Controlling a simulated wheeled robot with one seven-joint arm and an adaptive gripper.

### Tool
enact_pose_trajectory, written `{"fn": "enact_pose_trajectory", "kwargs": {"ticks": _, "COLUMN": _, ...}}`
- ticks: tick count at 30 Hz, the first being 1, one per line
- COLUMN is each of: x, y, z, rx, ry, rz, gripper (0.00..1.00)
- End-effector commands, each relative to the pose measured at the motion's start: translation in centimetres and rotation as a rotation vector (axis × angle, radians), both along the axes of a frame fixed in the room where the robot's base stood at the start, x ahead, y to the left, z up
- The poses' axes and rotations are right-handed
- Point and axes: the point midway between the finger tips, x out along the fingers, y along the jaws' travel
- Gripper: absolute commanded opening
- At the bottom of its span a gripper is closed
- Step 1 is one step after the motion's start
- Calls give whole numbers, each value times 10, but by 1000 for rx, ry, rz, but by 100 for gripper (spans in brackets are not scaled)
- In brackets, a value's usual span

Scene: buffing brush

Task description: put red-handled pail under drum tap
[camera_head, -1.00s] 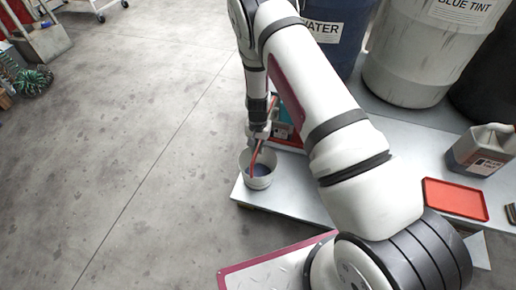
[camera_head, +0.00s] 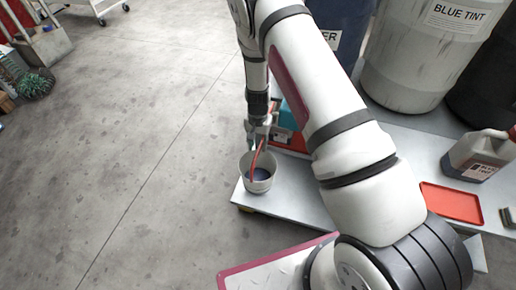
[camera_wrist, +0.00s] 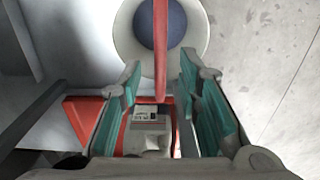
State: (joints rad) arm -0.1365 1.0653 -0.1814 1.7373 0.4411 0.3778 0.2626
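The pail (camera_head: 259,183) is a small pale bucket with dark bluish contents. It stands upright at the left corner of the grey platform. Its red handle (camera_head: 255,160) is raised. In the wrist view the pail (camera_wrist: 124,38) is at the top, and the handle (camera_wrist: 160,55) runs down from it. My gripper (camera_head: 258,148) is above the pail. Its green-padded fingers (camera_wrist: 160,105) are spread on either side of the handle's end, with gaps on both sides. No drum tap can be made out; my arm hides part of the drums.
A jug (camera_head: 478,155) and a red tray (camera_head: 450,203) are right. Red and teal things (camera_head: 290,140) lie beside my gripper.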

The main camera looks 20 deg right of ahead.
Motion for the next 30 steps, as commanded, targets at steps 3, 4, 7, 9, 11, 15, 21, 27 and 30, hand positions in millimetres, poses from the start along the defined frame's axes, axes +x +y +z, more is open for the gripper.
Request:
{"fn": "enact_pose_trajectory", "kwargs": {"ticks": 3, "x": 0, "y": 0, "z": 28, "rx": 1, "ry": -1, "rz": 1, "gripper": 31}}
{"fn": "enact_pose_trajectory", "kwargs": {"ticks": 4, "x": 0, "y": 0, "z": 33, "rx": 1, "ry": -1, "rz": 1, "gripper": 31}}
{"fn": "enact_pose_trajectory", "kwargs": {"ticks": 7, "x": 0, "y": 0, "z": 48, "rx": 1, "ry": 0, "rz": 0, "gripper": 31}}
{"fn": "enact_pose_trajectory", "kwargs": {"ticks": 9, "x": 0, "y": 0, "z": 56, "rx": 0, "ry": 0, "rz": -1, "gripper": 31}}
{"fn": "enact_pose_trajectory", "kwargs": {"ticks": 11, "x": 0, "y": 0, "z": 61, "rx": 0, "ry": 0, "rz": -1, "gripper": 31}}
{"fn": "enact_pose_trajectory", "kwargs": {"ticks": 15, "x": -1, "y": 0, "z": 65, "rx": 0, "ry": 1, "rz": 0, "gripper": 31}}
{"fn": "enact_pose_trajectory", "kwargs": {"ticks": 21, "x": 0, "y": 1, "z": 75, "rx": 7, "ry": -1, "rz": 4, "gripper": 31}}
{"fn": "enact_pose_trajectory", "kwargs": {"ticks": 27, "x": -9, "y": 12, "z": 148, "rx": 55, "ry": -13, "rz": 53, "gripper": 31}}
{"fn": "enact_pose_trajectory", "kwargs": {"ticks": 30, "x": -24, "y": 18, "z": 198, "rx": 85, "ry": -17, "rz": 96, "gripper": 31}}
